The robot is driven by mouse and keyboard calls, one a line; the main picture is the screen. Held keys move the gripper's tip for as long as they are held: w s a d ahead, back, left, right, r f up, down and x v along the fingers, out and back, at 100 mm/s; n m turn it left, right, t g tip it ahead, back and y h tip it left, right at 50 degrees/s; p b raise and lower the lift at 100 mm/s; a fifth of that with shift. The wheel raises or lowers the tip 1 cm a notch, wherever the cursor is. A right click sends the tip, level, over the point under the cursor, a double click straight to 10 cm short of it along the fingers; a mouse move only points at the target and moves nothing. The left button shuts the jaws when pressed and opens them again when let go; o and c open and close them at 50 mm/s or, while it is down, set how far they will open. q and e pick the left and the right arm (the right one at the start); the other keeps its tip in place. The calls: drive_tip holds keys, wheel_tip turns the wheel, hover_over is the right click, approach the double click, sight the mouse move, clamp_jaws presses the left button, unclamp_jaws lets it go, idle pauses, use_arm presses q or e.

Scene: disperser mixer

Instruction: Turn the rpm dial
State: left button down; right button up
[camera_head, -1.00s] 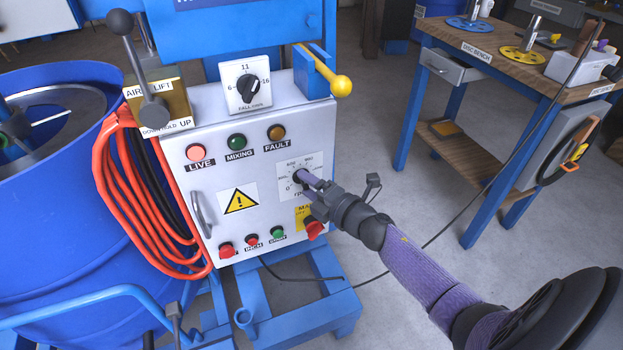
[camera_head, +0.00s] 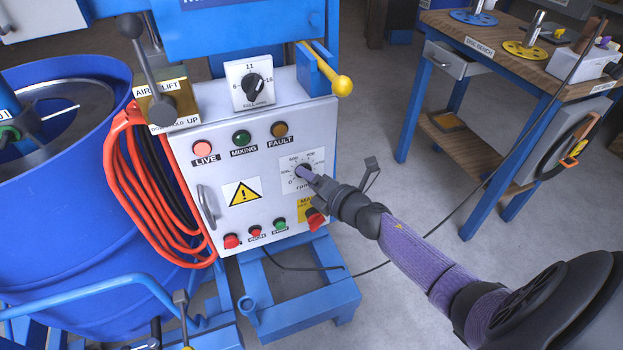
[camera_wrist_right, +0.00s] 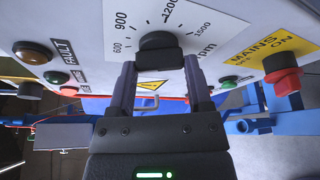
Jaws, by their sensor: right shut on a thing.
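The rpm dial is a small black knob (camera_wrist_right: 158,42) on a white scale plate (camera_head: 294,182), at the right side of the grey control panel (camera_head: 225,166). My right gripper (camera_head: 307,175) reaches it from the lower right. In the right wrist view, its two fingers (camera_wrist_right: 159,70) stand on either side of the knob and are shut on it. The scale numbers curve around the knob; part of the knob and its pointer are hidden, so I cannot read its setting. My left gripper's fingers are not in view.
The red mains switch (camera_head: 315,218) sits just below the dial. A yellow-tipped lever (camera_head: 342,86) and a black fall-delay knob (camera_head: 254,87) are above. Orange cable loops (camera_head: 135,190) and a blue drum (camera_head: 65,235) stand left. A workbench (camera_head: 510,60) is at the right.

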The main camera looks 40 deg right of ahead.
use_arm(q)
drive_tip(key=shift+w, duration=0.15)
use_arm(e)
drive_tip(key=o, duration=1.3)
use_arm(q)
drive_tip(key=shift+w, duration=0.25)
use_arm(e)
drive_tip(key=shift+s, duration=0.1)
use_arm(q)
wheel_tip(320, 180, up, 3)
drive_tip(key=p, duration=0.2)
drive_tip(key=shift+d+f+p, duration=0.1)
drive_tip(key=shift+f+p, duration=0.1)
drive_tip(key=shift+p, duration=0.1)
use_arm(e)
drive_tip(key=v, duration=0.9)
drive_tip(key=shift+s, duration=0.4)
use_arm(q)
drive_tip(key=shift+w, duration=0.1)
